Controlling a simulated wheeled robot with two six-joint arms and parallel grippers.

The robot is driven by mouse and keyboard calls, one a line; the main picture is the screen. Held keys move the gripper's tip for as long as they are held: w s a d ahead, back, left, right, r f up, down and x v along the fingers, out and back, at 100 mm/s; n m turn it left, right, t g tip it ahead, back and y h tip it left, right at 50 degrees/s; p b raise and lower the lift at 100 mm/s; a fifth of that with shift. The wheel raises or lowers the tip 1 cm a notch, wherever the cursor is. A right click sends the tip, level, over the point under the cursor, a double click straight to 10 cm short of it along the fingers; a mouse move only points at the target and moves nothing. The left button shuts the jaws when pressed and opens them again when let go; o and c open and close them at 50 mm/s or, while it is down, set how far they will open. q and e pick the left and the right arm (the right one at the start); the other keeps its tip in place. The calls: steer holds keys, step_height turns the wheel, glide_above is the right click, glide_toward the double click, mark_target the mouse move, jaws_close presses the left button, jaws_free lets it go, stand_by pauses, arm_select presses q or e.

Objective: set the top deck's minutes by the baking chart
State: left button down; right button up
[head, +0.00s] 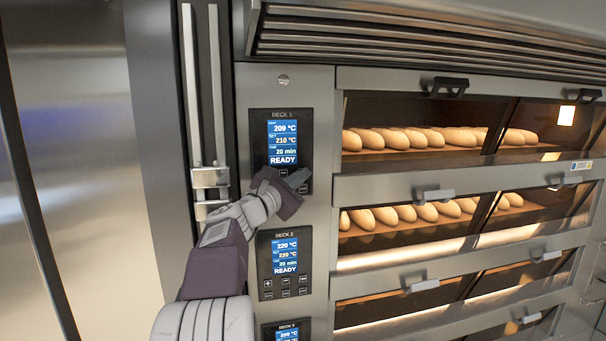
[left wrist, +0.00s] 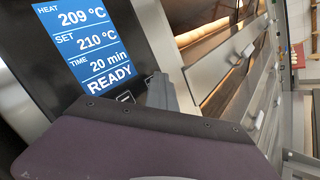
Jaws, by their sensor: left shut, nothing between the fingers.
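The top deck's control panel, labelled DECK 1 (head: 282,112), is on the oven's left column. Its blue screen (head: 283,142) reads heat 209 °C, set 210 °C, time 20 min, READY; the screen also shows large in the left wrist view (left wrist: 88,48). My left gripper (head: 298,179) is shut and empty, its tip at the lower right of this panel, over the button rows. It hides most of the buttons; one small key (left wrist: 125,97) shows beside the finger. I cannot tell whether the tip touches a button. The baking chart and my right gripper are not in view.
The DECK 2 panel (head: 286,262) is just below, reading 220 °C and 20 min. Part of a DECK 3 panel (head: 286,331) shows under it. Glass oven doors with protruding handles (head: 449,86) stand to the right, with loaves behind. Vertical metal bars (head: 204,90) run left of the panels.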

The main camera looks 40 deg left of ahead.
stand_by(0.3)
arm_select(q)
steer(key=shift+s+d+f+b, duration=0.1)
steer(key=shift+s+d+b, duration=0.3)
steer(key=shift+d+b, duration=0.2)
steer(key=s+d+b, duration=0.1)
steer(key=d, duration=0.1)
steer(key=s+d+b, duration=0.1)
steer(key=s+d, duration=0.1)
steer(key=shift+s+b, duration=0.1)
steer(key=shift+b, duration=0.2)
steer(key=shift+a, duration=0.15)
